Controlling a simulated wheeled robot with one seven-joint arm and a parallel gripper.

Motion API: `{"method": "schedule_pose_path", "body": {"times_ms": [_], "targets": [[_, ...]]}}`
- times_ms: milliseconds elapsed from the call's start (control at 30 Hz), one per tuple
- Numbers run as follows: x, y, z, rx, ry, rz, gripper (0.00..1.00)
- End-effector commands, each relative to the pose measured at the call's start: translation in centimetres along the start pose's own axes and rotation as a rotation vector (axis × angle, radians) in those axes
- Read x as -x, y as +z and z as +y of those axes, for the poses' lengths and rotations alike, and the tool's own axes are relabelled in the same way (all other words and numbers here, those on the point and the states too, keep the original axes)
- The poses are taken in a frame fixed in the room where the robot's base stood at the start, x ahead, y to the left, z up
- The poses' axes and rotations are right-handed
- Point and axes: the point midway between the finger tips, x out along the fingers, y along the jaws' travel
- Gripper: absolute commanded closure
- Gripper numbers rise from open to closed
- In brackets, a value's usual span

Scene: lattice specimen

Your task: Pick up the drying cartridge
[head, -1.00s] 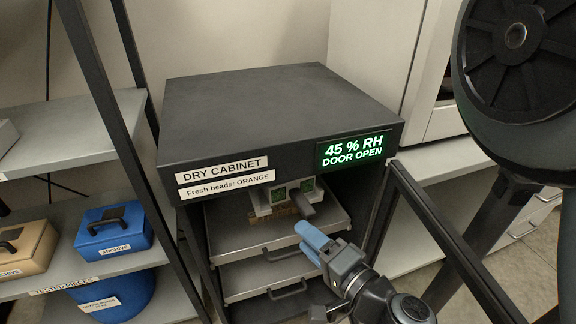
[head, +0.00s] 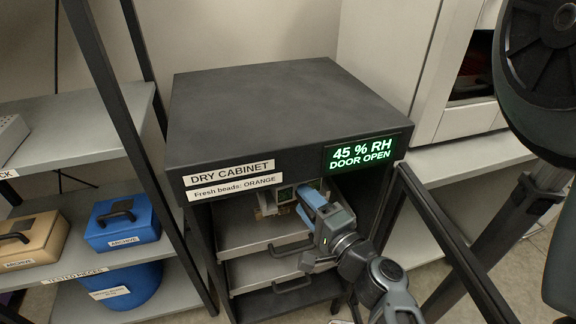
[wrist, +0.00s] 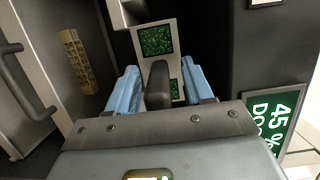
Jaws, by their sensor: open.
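The drying cartridge (head: 286,194) is a pale box with green bead windows, inside the open dry cabinet (head: 275,112). In the wrist view the cartridge (wrist: 168,24) shows its pale face, two green windows and a dark handle (wrist: 158,84) sticking out toward me. My gripper (head: 308,200) has blue fingers and reaches into the cabinet front. In the wrist view my gripper (wrist: 160,80) is open, with one finger on each side of the handle. I cannot tell whether either finger touches it. In the head view the gripper hides part of the cartridge.
Drawers with handles (head: 292,248) lie below. The open door frame (head: 440,235) stands right of my arm. A shelf (head: 60,125) with blue and tan boxes is at the left.

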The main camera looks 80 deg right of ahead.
Motion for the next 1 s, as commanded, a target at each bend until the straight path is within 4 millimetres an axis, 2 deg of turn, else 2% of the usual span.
{"method": "schedule_pose_path", "body": {"times_ms": [100, 333, 867, 1000], "targets": [[-0.77, -0.01, -0.1, 0.001, -0.001, -0.001, 0.49], [-0.83, 0.02, 0.05, 0.001, 0.0, 0.0, 0.49], [-0.8, 0.01, 0.06, 0.001, 0.0, 0.0, 1.0], [-0.8, 0.0, 0.06, 0.001, 0.001, 0.0, 1.0]]}}
